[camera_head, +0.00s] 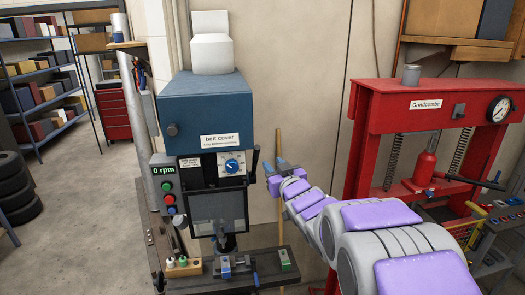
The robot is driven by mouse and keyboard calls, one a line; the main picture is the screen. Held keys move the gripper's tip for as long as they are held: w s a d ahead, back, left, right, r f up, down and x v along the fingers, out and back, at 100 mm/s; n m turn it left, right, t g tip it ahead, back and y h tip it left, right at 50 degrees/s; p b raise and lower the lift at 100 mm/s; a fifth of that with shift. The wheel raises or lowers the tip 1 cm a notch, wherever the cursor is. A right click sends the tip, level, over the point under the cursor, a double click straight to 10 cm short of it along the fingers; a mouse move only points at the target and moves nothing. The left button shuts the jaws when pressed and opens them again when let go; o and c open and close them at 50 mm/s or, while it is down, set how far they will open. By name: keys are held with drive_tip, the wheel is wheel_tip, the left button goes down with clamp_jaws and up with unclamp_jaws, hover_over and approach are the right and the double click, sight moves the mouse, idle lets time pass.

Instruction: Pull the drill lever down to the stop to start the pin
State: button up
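The drill press stands left of centre, with a blue belt cover (207,97) on top and a display (163,170) that reads 0 rpm. A black drill lever (254,163) stands up along the right side of its head. My gripper (275,166) comes in from the right, just right of the lever and at about its height. Its two bluish fingertips look apart, with nothing seen between them. Whether a fingertip touches the lever is hard to tell. A clear guard (218,210) hangs in front of the spindle.
A vise (235,265) and small bottles sit on the bench below the drill. A wooden stick (279,200) leans at the wall behind my gripper. A red press (375,120) stands to the right, close to my arm. Shelves and tyres are at far left, beside open floor.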

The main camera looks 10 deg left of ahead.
sight(258, 153)
drive_tip(key=w+a, duration=0.1)
drive_tip(key=w, duration=0.1)
drive_tip(key=w+a, duration=0.2)
drive_tip(key=w+a+r, duration=0.1)
drive_tip(key=w, duration=0.1)
drive_tip(key=shift+a+p, duration=0.35)
drive_tip(key=w, duration=0.3)
drive_tip(key=shift+a+f, duration=0.25)
drive_tip(key=shift+a, duration=0.05)
drive_tip(key=shift+w+a+f, duration=0.25)
drive_tip(key=shift+w+a, duration=0.1)
drive_tip(key=shift+a, duration=0.15)
drive_tip(key=shift+w+a+f, duration=0.2)
drive_tip(key=shift+w+a, duration=0.15)
drive_tip(key=shift+a, duration=0.15)
drive_tip(key=shift+s+d+r, duration=0.2)
drive_tip(key=shift+s+d, duration=0.05)
drive_tip(key=shift+d, duration=0.2)
drive_tip(key=shift+c, duration=0.8)
clamp_jaws()
